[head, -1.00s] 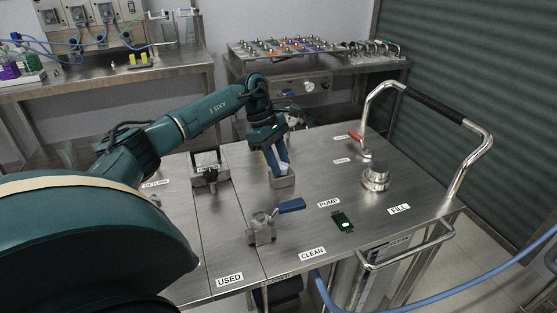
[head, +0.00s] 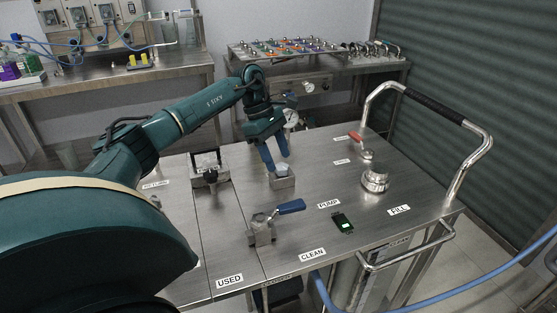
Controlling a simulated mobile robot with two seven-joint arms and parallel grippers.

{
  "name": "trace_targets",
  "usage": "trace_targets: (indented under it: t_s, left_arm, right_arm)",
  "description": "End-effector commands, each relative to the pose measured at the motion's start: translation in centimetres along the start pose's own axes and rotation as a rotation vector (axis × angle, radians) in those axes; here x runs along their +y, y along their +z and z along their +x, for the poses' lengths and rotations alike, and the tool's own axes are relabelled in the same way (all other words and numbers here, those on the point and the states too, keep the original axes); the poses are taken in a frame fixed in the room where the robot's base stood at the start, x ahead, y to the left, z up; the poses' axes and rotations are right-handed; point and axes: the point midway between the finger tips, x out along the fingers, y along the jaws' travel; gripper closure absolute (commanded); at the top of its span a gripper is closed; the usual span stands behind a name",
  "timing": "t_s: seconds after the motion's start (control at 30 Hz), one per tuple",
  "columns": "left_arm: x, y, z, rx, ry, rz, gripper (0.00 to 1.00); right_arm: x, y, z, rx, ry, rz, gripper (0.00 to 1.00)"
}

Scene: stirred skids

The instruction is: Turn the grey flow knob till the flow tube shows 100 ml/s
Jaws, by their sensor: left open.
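My left gripper (head: 279,164) reaches in over the steel cart top, its blue fingers pointing down and spread apart. Just below the fingertips is a small grey knob (head: 283,170) on a square metal block (head: 282,183). The fingertips are at or just above the knob; I cannot tell whether they touch it. A round white gauge (head: 291,117) shows partly behind the gripper. I cannot make out the flow tube or any reading on it. My right gripper is not in view.
A blue-handled valve (head: 290,206), a small device with a green display (head: 343,224), a round steel cap (head: 375,180) and a red lever (head: 355,137) are on the cart top. A clamp-like fitting (head: 208,170) stands left. The cart handle (head: 470,180) rises at right.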

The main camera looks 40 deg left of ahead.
Motion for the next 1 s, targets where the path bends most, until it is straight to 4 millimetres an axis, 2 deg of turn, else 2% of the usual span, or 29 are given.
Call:
trace_targets:
  t_s: [0.03,0.3,0.5,0.67,1.0]
  left_arm:
    - [0.1,0.0,-1.3,-0.001,0.006,-0.001,0.47]
    - [0.1,0.1,-7.4,-0.001,0.006,0.001,0.47]
    - [0.1,0.0,-10.3,0.000,0.004,0.000,0.47]
    - [0.0,0.0,-11.1,0.000,0.002,0.001,0.47]
    - [0.0,0.0,-11.1,0.000,0.001,0.001,0.47]
  right_arm:
    - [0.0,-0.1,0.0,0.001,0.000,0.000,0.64]
    - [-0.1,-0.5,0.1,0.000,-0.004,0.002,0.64]
    - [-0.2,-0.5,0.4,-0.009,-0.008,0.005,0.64]
    - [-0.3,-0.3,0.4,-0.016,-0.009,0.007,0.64]
    - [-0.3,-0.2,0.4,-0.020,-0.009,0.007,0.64]
